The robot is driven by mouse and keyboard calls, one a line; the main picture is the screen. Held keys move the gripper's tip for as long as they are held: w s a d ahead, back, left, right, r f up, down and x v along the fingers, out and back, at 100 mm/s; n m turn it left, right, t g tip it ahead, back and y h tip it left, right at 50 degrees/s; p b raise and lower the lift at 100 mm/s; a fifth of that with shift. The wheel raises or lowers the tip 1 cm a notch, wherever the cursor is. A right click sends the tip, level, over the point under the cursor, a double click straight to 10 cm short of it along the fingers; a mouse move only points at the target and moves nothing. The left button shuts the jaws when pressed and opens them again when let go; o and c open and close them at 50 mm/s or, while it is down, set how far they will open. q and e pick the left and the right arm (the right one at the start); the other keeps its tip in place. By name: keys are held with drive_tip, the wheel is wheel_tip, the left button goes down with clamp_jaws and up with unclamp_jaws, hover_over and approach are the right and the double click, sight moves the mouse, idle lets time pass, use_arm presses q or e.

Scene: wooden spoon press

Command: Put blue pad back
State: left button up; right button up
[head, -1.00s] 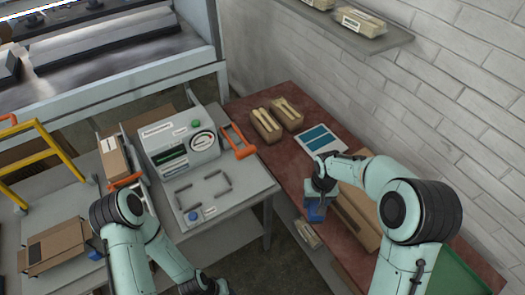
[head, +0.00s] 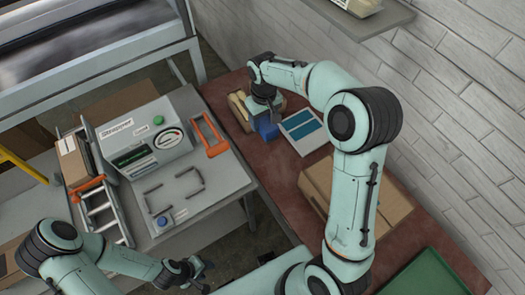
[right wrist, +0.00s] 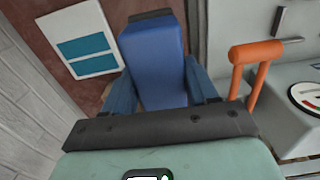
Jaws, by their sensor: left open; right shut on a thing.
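The blue pad (right wrist: 153,62) is a thick blue block between the two fingers of my right gripper (right wrist: 160,88) in the right wrist view. In the head view the pad (head: 267,130) shows below my right gripper (head: 264,112), over the red-brown table. A white card with two blue rectangles (head: 304,131) lies just to the right of the pad; it also shows in the right wrist view (right wrist: 82,48). I cannot tell whether the pad touches the table. My left gripper (head: 203,275) is open and empty near the bottom of the head view.
A grey press machine (head: 145,143) with an orange handle (head: 209,136) stands on the grey bench to the left. Wooden spoon bundles (head: 240,107) are partly hidden behind my right gripper. A cardboard box (head: 385,210) and a green tray (head: 445,268) are nearer on the red-brown table (head: 284,178).

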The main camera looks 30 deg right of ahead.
drive_tip(key=shift+w+d+r, duration=0.15)
drive_tip(key=shift+d+r, duration=0.3)
drive_tip(key=shift+r, duration=0.2)
wheel_tip(320, 180, down, 19)
drive_tip(key=shift+f+b, duration=0.15)
drive_tip(key=shift+b, duration=0.2)
drive_tip(key=shift+f, duration=0.2)
drive_tip(key=o, duration=0.8)
drive_tip(key=shift+o, duration=0.7)
drive_tip(key=shift+r, duration=0.1)
